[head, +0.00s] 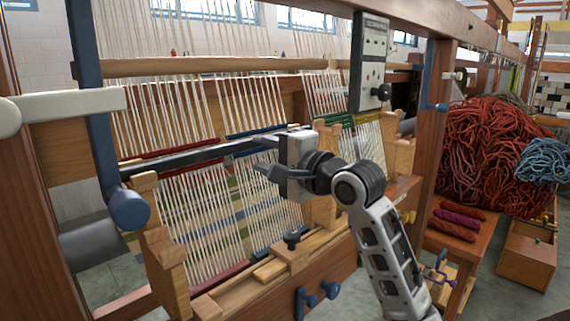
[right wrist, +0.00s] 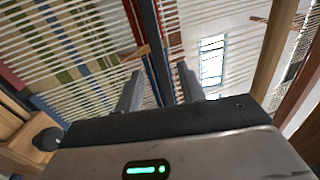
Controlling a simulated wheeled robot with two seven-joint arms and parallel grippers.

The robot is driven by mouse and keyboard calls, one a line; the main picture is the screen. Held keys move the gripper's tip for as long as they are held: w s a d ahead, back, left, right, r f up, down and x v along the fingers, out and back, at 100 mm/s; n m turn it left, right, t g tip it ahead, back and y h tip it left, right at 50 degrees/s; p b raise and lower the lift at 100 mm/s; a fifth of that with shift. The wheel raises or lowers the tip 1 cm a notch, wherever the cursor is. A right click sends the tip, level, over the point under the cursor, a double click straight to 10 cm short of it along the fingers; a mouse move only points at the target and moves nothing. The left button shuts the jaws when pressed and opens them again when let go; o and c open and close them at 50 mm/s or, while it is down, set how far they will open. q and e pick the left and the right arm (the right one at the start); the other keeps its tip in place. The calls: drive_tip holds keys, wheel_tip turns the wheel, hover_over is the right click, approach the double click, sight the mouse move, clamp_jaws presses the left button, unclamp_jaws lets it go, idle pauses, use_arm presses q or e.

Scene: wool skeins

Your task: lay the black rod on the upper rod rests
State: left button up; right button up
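The black rod (head: 190,157) is long and dark. It slants across the front of the pale warp threads, its right part running to my right gripper (head: 264,157). Its left end is close to the top of the left stepped wooden bracket (head: 145,181); I cannot tell if it touches. A similar bracket (head: 325,135) stands right of the gripper, partly hidden. In the right wrist view the rod (right wrist: 150,30) passes between the two spread fingers of the gripper (right wrist: 158,85), with gaps showing beside it. My left gripper is not in view.
Blue upright post (head: 92,100) and wooden crossbar (head: 210,66) frame the loom. A control box (head: 370,60) hangs at upper right. A low wooden beam with a dark knob (head: 291,238) runs along the front. Red wool (head: 490,150) is piled to the right.

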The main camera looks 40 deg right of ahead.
drive_tip(key=s, duration=0.6)
drive_tip(key=shift+d, duration=0.3)
drive_tip(key=s+a+f+n+g, duration=0.2)
drive_tip(key=a+f+n+g, duration=0.1)
drive_tip(key=f, duration=0.5)
drive_tip(key=s+a+f+n+g, duration=0.2)
drive_tip(key=f+n, duration=0.1)
drive_tip(key=f, duration=0.6)
drive_tip(key=s+a+f+n+g, duration=0.1)
drive_tip(key=a+f+n+g, duration=0.25)
drive_tip(key=f, duration=0.45)
drive_tip(key=s+a+f+n+g+h, duration=0.1)
drive_tip(key=s+a+f+n+g, duration=0.25)
drive_tip(key=s+f+n, duration=0.35)
drive_tip(key=s+a+f+n+g, duration=0.35)
drive_tip(key=s+f, duration=0.25)
drive_tip(key=s, duration=0.3)
drive_tip(key=w+a+f+t+y, duration=0.2)
drive_tip(key=w+a+t+y, duration=0.1)
drive_tip(key=w+a+t, duration=0.3)
drive_tip(key=shift+w+a+f+m+t, duration=0.2)
drive_tip(key=shift+w+f+m+t, duration=0.25)
drive_tip(key=shift+t, duration=0.7)
